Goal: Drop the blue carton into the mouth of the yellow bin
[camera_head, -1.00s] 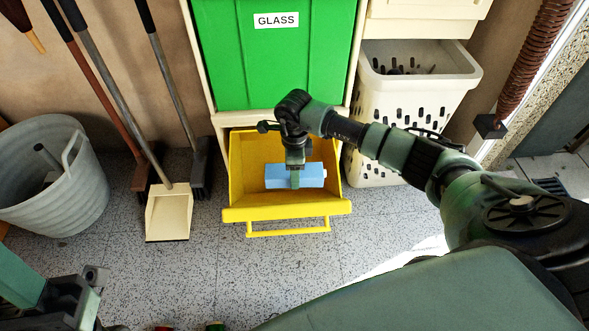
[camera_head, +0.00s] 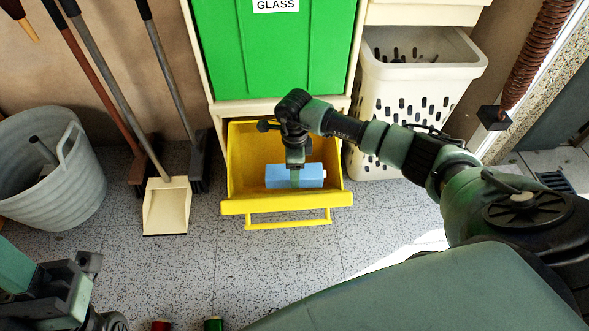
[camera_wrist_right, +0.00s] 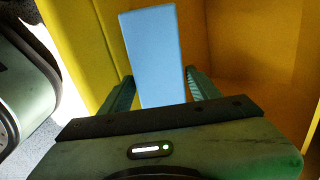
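The blue carton (camera_head: 310,176) hangs over the mouth of the yellow bin (camera_head: 240,150), a tilted-out drawer below the green GLASS panel. My right gripper (camera_head: 295,172) reaches down onto the carton. In the right wrist view the carton (camera_wrist_right: 153,55) lies between the two fingers of the gripper (camera_wrist_right: 160,75), which touch its sides, with yellow bin walls around it. Whether the carton touches the bin floor cannot be told. My left gripper (camera_head: 75,290) is at the lower left, partly cut off and away from the bin.
A perforated white bin (camera_head: 410,110) stands right of the yellow bin. A cream dustpan (camera_head: 166,207), brooms and a grey bucket (camera_head: 50,175) stand at the left. A red (camera_head: 161,325) and a green item (camera_head: 213,324) show at the bottom edge. Floor before the bin is clear.

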